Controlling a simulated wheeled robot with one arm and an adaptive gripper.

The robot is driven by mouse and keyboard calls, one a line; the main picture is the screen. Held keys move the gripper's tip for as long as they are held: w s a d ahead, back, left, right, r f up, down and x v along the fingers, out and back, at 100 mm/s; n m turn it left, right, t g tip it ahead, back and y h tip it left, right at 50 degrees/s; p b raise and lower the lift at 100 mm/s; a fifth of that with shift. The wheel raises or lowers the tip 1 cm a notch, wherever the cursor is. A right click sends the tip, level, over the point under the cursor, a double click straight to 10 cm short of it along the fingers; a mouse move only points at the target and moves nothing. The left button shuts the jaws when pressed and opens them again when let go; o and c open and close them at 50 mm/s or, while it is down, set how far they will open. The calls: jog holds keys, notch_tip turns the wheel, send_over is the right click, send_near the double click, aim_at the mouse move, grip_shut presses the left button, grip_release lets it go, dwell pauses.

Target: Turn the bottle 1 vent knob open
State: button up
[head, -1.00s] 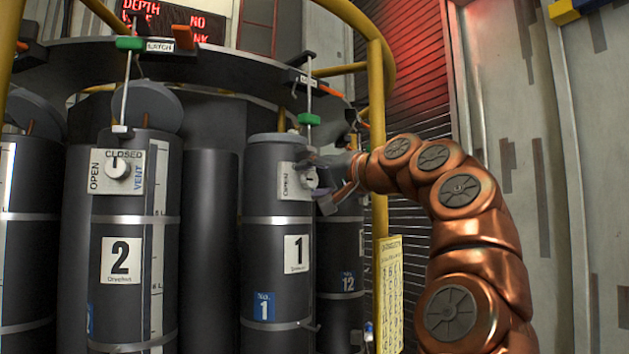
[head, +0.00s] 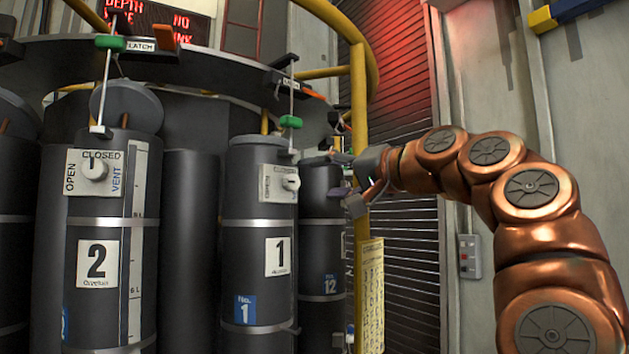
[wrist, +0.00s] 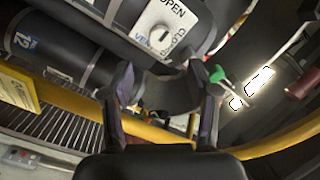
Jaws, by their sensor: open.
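Bottle 1 (head: 254,222) is a dark grey cylinder with a white "1" label. Its vent knob (head: 291,183) is a white round knob on a white plate near the bottle's top. In the wrist view the knob (wrist: 160,37) sits on a plate reading OPEN, CLOSED and VENT, partly cut by the top edge. I cannot tell for sure which word it points to. My gripper (head: 346,181) is open and empty, to the right of the knob and apart from it. In the wrist view the knob lies beyond the open fingers (wrist: 167,82).
Bottle 2 (head: 92,235) stands left with a similar knob (head: 95,168). Bottle 12 (head: 321,240) stands behind bottle 1, near my gripper. A yellow rail (head: 361,130) with a hanging notice (head: 370,290) rises just right of the bottles. A green-handled rod (head: 291,121) hangs above bottle 1.

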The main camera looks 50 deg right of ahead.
jog(key=shift+s+a, duration=0.1)
jog(key=shift+s, duration=1.35)
jog(key=w+a+f+n+g+y+p, duration=0.1)
jog(key=w+a+f+n+g+y, duration=0.15)
jog(key=w+a+f, duration=0.45)
jog(key=w+a+f+n+g+y, duration=0.1)
jog(key=w+a+f+n+g, duration=0.2)
jog(key=a, duration=0.6)
jog(key=w+a+f+n+g+p, duration=0.1)
jog(key=a+f+g, duration=0.1)
jog(key=a+f, duration=0.5)
jog(key=a+f+n+g, duration=0.25)
jog(key=a+f, duration=0.25)
jog(key=f, duration=0.5)
jog(key=s+a+f+g+p, duration=0.1)
jog(key=s+a+f+g, duration=0.25)
jog(key=f, duration=0.65)
jog(key=s+f+n+g+h+p, duration=0.1)
jog(key=s+f+g, duration=0.5)
jog(key=s+f, duration=1.3)
jog(key=shift+f+n+h+p, duration=0.35)
jog(key=shift+n+h, duration=0.15)
jog(key=shift+h, duration=0.15)
jog(key=shift+a, duration=0.1)
